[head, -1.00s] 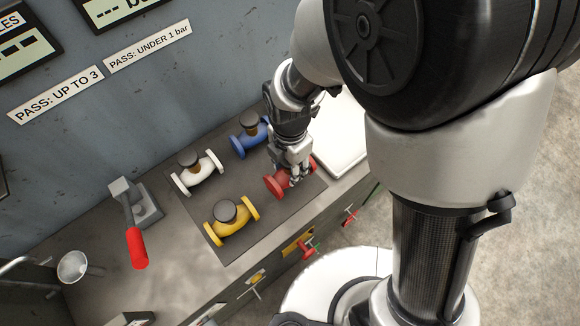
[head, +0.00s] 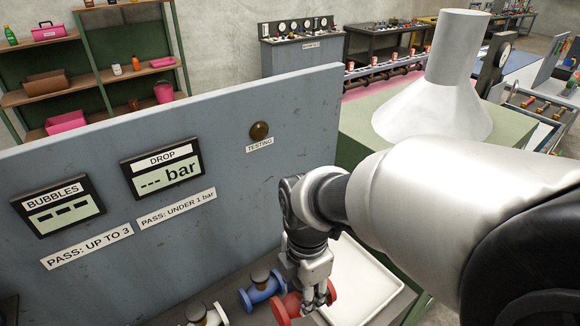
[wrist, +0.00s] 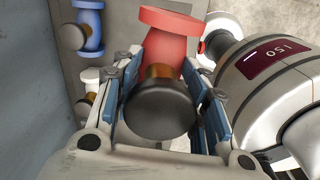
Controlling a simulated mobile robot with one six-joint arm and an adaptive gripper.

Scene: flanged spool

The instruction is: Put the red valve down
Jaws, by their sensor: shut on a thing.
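The red valve (head: 287,308) is at the bottom of the head view, partly hidden by my gripper (head: 317,294). My gripper is shut on it. In the wrist view the red valve (wrist: 169,47) lies between the two blue-padded fingers of my gripper (wrist: 166,92), with its dark round cap toward the camera. Its far flange sticks out beyond the fingers. I cannot tell whether the valve touches the bench or hangs just above it.
A blue valve (head: 261,291) is close to the left of the red one. A white valve (head: 209,317) is farther left. A white tray (head: 375,268) lies to the right, behind my wrist. The grey panel (head: 250,190) with displays rises behind.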

